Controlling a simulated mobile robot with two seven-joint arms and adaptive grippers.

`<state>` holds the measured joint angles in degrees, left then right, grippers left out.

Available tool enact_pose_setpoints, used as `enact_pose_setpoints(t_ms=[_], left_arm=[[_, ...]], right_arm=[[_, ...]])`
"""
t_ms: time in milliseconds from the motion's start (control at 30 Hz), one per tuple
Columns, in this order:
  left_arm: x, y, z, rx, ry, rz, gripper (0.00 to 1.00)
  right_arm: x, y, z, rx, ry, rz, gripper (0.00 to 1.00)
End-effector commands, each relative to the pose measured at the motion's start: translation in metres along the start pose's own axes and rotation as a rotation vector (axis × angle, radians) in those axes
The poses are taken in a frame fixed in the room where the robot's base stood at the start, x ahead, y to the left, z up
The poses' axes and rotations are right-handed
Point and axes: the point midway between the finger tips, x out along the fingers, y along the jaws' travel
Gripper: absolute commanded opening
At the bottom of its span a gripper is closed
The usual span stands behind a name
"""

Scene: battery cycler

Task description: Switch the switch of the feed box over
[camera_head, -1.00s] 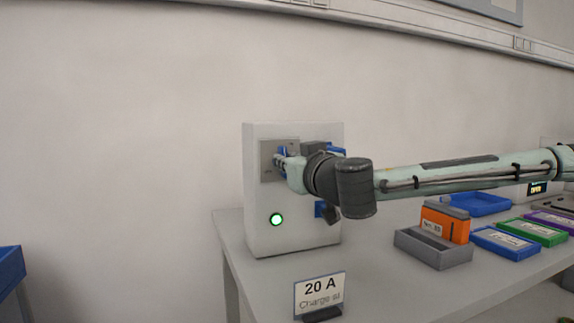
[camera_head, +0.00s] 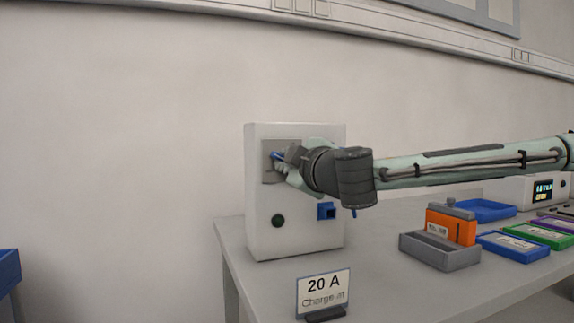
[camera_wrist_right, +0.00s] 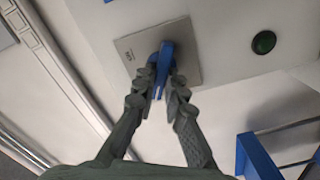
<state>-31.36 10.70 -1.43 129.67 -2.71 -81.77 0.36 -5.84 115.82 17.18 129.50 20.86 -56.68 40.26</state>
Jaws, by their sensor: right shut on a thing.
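The feed box (camera_head: 262,235) is a white upright box at the table's left end. Its switch has a grey plate (camera_head: 268,148) and a blue handle (camera_wrist_right: 163,60). My right gripper (camera_wrist_right: 161,82) is shut on the blue handle, with one finger on each side of it. In the head view the right gripper (camera_head: 281,162) reaches in from the right and hides part of the plate. The round green lamp (camera_head: 278,221) on the box's front is dark; it also shows in the wrist view (camera_wrist_right: 264,42). My left gripper is not in view.
A blue socket (camera_head: 326,211) is on the box's lower front. A "20 A" sign (camera_head: 323,291) stands at the table's front edge. To the right are a grey holder (camera_head: 440,252) with an orange battery (camera_head: 450,225), several coloured packs, a blue tray (camera_head: 485,210) and a device with a display (camera_head: 543,190).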

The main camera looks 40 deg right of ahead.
Motion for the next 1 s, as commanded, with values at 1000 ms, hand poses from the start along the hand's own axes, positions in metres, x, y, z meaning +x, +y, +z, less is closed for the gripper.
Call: enact_pose_setpoints(t_ms=[1000], left_arm=[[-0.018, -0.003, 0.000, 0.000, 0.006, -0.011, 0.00]], right_arm=[[0.000, -0.004, 0.001, -0.542, -0.001, -0.002, 0.00]])
